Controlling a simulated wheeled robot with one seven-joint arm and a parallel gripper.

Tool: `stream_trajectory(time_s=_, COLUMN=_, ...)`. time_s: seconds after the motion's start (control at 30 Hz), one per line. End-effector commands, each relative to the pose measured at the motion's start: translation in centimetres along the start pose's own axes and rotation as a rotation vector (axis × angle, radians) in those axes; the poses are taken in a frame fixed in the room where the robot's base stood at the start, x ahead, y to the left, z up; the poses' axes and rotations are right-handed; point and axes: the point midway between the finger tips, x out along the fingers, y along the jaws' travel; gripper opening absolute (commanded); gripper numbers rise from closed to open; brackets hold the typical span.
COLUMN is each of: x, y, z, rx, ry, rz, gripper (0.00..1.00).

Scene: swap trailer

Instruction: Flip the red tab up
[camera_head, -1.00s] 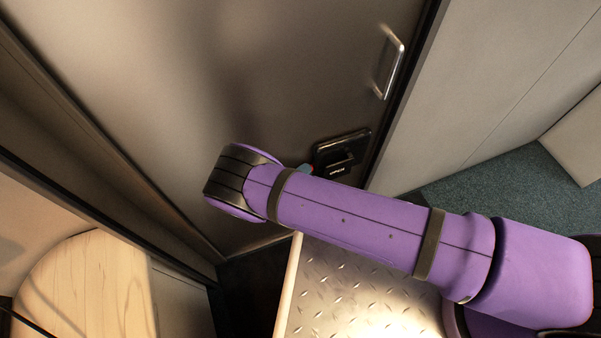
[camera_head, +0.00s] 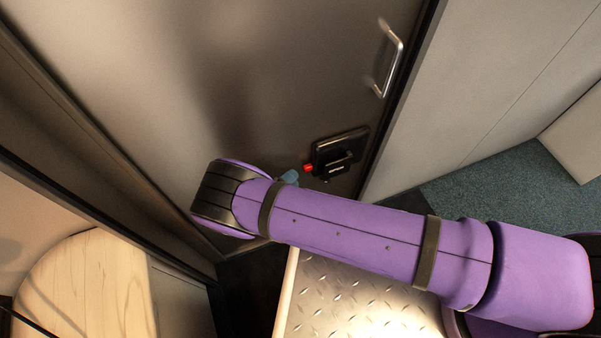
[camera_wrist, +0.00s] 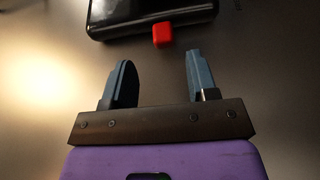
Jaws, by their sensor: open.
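The red tab (camera_head: 308,168) sticks out from the left side of a black latch (camera_head: 340,152) on the door. In the wrist view the red tab (camera_wrist: 162,35) hangs from the edge of the black latch (camera_wrist: 130,18). My gripper (camera_wrist: 157,68) is open and empty, its blue-grey fingers spread apart. The tab lies just beyond the fingertips, between their lines and nearer the right finger, with no visible contact. In the head view only a fingertip of my gripper (camera_head: 289,177) shows past my purple arm, a little left of and below the tab.
The latch sits low on a large grey door (camera_head: 240,80) with a metal handle (camera_head: 394,58) above it. A metal tread-plate surface (camera_head: 345,300) lies below my arm. A light wooden surface (camera_head: 85,285) is at lower left.

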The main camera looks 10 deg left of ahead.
Motion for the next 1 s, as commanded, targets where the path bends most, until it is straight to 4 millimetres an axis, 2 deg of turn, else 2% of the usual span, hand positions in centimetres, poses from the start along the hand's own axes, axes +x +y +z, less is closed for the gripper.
stream_trajectory(time_s=0.1, x=-2.3, y=0.0, z=0.0, rx=0.000, ry=0.002, rz=-0.001, gripper=0.53)
stream_trajectory(time_s=0.33, x=-4.9, y=0.0, z=0.0, rx=0.001, ry=0.001, rz=0.000, gripper=0.53)
stream_trajectory(time_s=0.5, x=-5.5, y=0.0, z=0.0, rx=0.000, ry=0.000, rz=0.001, gripper=0.53)
stream_trajectory(time_s=1.0, x=-5.4, y=0.0, z=0.0, rx=0.000, ry=0.000, rz=0.001, gripper=0.53)
